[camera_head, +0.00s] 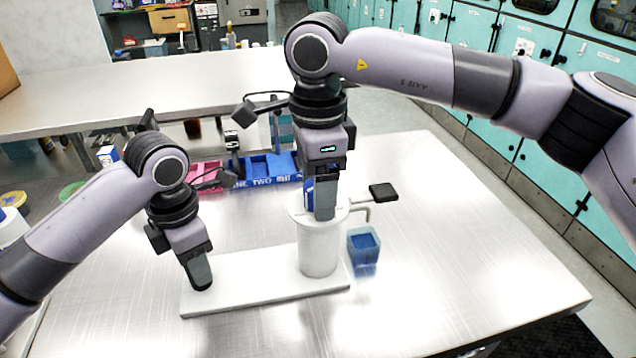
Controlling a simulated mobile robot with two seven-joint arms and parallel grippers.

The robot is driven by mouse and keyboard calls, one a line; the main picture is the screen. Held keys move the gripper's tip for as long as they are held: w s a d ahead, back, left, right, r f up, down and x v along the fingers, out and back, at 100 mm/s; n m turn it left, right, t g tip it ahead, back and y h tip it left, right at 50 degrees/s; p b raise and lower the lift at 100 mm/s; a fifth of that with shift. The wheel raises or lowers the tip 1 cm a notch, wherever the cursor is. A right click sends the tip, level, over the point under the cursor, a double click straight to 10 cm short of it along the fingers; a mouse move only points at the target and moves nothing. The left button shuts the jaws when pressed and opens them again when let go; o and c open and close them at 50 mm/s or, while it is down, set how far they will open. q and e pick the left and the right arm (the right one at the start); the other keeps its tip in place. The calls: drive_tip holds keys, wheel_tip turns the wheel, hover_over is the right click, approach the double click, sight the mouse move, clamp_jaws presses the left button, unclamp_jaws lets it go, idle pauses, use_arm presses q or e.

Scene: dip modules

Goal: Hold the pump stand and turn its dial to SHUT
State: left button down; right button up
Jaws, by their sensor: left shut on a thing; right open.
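The pump stand is a long white base plate (250,285) with an upright white cylinder (318,248) on its right part. A thin spout (368,213) comes out on the cylinder's right. My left gripper (201,287) points down at the left end of the base plate and is shut on it. My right gripper (325,212) points down at the cylinder's top from above and is open. It covers most of the top, so the dial and its setting cannot be made out. A dark flat pad (383,193) shows just right of the top.
A blue cup (363,246) stands right of the cylinder, near the spout. Behind are a blue lettered tray (268,183) and a pink tray (206,176). The metal table (470,265) is bare at right and front. Teal cabinets (480,110) stand beyond.

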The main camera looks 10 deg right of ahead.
wheel_tip(320, 180, up, 12)
idle(0.6)
use_arm(q)
drive_tip(key=c, duration=0.6)
unclamp_jaws()
